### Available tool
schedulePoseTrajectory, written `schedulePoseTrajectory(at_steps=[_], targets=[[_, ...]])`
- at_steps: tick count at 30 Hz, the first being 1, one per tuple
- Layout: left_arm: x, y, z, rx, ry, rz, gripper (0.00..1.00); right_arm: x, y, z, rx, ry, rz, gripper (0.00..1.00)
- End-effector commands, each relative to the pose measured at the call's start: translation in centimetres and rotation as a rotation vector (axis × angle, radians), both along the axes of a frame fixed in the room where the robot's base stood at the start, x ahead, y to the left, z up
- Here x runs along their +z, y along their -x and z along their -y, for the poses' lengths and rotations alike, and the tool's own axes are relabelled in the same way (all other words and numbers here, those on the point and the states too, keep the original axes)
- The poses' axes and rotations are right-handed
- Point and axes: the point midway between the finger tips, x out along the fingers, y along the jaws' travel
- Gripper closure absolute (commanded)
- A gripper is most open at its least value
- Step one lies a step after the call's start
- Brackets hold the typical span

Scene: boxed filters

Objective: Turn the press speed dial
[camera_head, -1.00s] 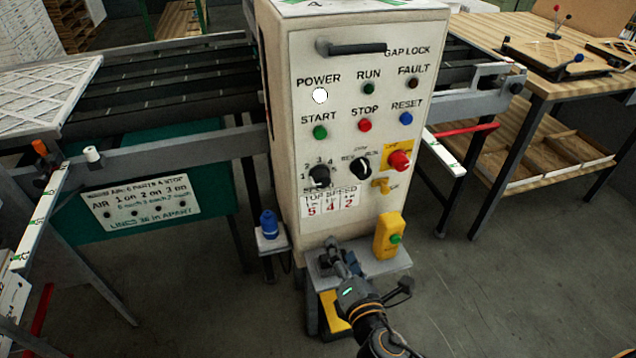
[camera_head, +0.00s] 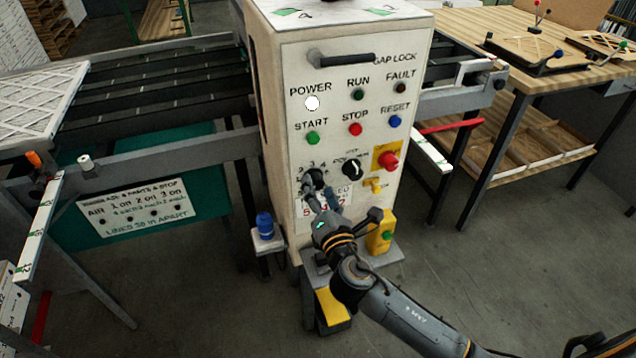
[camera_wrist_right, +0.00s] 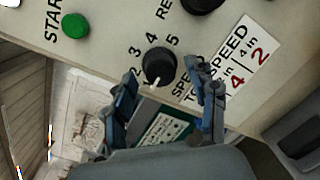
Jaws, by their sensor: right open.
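The press speed dial (camera_head: 313,178) is a round black knob on the white control cabinet (camera_head: 290,80), with numbers around it. In the right wrist view, the dial (camera_wrist_right: 159,65) shows a white pointer mark toward the lower left, near the low-number side. My right gripper (camera_head: 319,194) is just in front of and below the dial in the head view. In the wrist view, its two fingers (camera_wrist_right: 164,84) are open, one on each side of the dial. Contact cannot be seen. The speed label (camera_wrist_right: 243,62) is partly covered.
A second black selector (camera_head: 352,167) and a red knob (camera_head: 388,161) sit right of the dial. Start (camera_head: 312,138), stop (camera_head: 355,129) and reset (camera_head: 395,122) buttons are above. A yellow box (camera_head: 381,231) stands on a shelf below.

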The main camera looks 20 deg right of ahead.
Motion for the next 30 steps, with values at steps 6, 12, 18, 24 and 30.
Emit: schedulePoseTrajectory(at_steps=[6, 12, 18, 24, 30], targets=[[0.24, -0.01, -0.34, 0.0, -0.004, 0.0, 1.0, 0.02, -1.34, 0.03, 0.001, -0.001, -0.001, 0.42], [0.23, -0.03, -0.64, 0.002, -0.008, 0.001, 1.0, -0.03, -1.38, 0.04, 0.001, -0.001, -0.001, 0.42], [0.23, -0.04, -0.69, 0.003, -0.008, 0.001, 1.0, -0.03, -1.35, 0.04, 0.001, -0.001, -0.001, 0.73], [0.23, -0.05, -0.68, 0.003, -0.008, 0.001, 1.0, -0.04, -1.35, 0.05, 0.001, -0.001, -0.001, 0.97], [0.19, -0.06, -0.67, 0.003, -0.008, 0.001, 1.0, -0.06, -1.34, 0.07, 0.0, -0.022, -0.002, 0.97]])
